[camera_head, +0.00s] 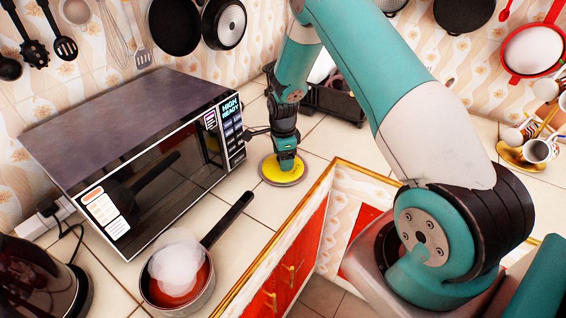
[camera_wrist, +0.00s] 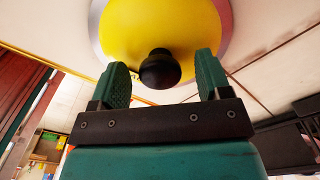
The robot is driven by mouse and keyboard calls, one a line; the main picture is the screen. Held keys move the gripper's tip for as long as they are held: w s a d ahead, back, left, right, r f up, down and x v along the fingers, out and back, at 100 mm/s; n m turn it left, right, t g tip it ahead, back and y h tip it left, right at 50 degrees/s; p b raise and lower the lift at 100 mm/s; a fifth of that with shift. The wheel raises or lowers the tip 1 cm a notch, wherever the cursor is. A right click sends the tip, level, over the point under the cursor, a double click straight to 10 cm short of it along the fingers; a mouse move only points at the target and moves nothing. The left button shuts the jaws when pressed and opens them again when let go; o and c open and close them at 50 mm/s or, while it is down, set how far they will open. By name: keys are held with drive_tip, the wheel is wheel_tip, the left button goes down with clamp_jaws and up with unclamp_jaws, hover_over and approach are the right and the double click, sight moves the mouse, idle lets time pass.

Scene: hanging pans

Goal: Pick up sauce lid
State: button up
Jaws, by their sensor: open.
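The sauce lid (camera_head: 282,172) is a yellow disc with a silver rim. It lies on the tiled counter to the right of the microwave. In the wrist view the lid (camera_wrist: 128,28) fills the top middle, and its black knob (camera_wrist: 159,69) points toward me. My gripper (camera_head: 287,160) is right at the lid in the head view and covers its knob there. In the wrist view my gripper (camera_wrist: 160,75) is open, with one green finger on each side of the knob. A gap shows between the knob and each finger.
A saucepan (camera_head: 178,284) with red sauce and white steam stands at the counter's front, its black handle pointing toward the lid. The microwave (camera_head: 150,150) stands left of my gripper. A black rack (camera_head: 330,100) is behind. The counter's gold edge (camera_head: 290,228) is close in front.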

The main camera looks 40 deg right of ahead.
drive_tip(key=shift+f, duration=0.3)
drive_tip(key=c, duration=1.2)
drive_tip(key=shift+r, duration=0.1)
